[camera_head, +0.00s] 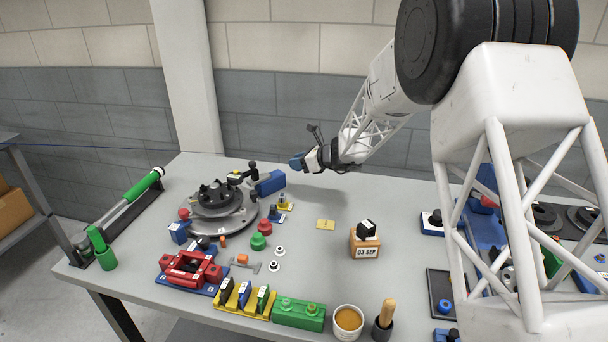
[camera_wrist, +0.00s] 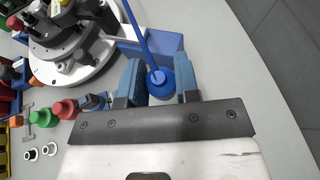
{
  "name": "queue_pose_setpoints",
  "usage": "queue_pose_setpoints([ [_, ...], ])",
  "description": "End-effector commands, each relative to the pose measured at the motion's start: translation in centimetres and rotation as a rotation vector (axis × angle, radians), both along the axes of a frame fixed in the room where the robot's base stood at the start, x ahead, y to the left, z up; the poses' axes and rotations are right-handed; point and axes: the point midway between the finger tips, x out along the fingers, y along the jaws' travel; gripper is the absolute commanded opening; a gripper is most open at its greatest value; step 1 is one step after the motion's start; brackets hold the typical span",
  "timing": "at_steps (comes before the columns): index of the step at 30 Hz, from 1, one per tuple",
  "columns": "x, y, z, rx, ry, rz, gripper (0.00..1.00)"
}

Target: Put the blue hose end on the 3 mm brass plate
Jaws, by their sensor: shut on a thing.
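My gripper (camera_head: 297,163) is above the back of the table. In the wrist view its two blue fingers (camera_wrist: 158,84) are shut on the blue hose end (camera_wrist: 160,76), a round blue piece. A thin blue hose (camera_wrist: 139,30) runs up and away from it. In the head view the fingers hide most of the hose end. A small flat yellow plate (camera_head: 326,225), brass-looking, lies on the table, in front of and to the right of my gripper and apart from it. Its thickness marking is too small to read.
A round grey fixture (camera_head: 218,222) with a blue block (camera_head: 270,182) stands left of my gripper. A wooden block marked 03 SEP (camera_head: 366,244) stands right of the yellow plate. Red and green knobs (camera_head: 259,240) stand to its left. The table around the plate is mostly clear.

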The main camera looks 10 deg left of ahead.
Motion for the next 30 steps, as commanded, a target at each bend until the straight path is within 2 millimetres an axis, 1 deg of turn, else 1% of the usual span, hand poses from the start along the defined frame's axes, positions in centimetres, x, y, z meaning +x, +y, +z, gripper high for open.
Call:
queue_pose_setpoints([
  [5,0.0,0.0,1.6,0.002,-0.002,-0.001,0.05],
  [8,0.0,0.0,3.3,0.000,-0.003,0.000,0.05],
  [12,0.0,0.0,6.9,0.001,-0.006,0.000,0.05],
  [14,0.0,0.0,8.4,0.001,-0.005,0.000,0.05],
  [15,0.0,0.0,9.6,0.001,-0.004,0.001,0.05],
  [17,0.0,0.0,10.7,0.001,-0.004,0.000,0.05],
  [19,0.0,0.0,12.4,0.001,-0.004,0.001,0.05],
  [30,0.0,0.0,18.3,0.000,-0.002,0.000,0.05],
])
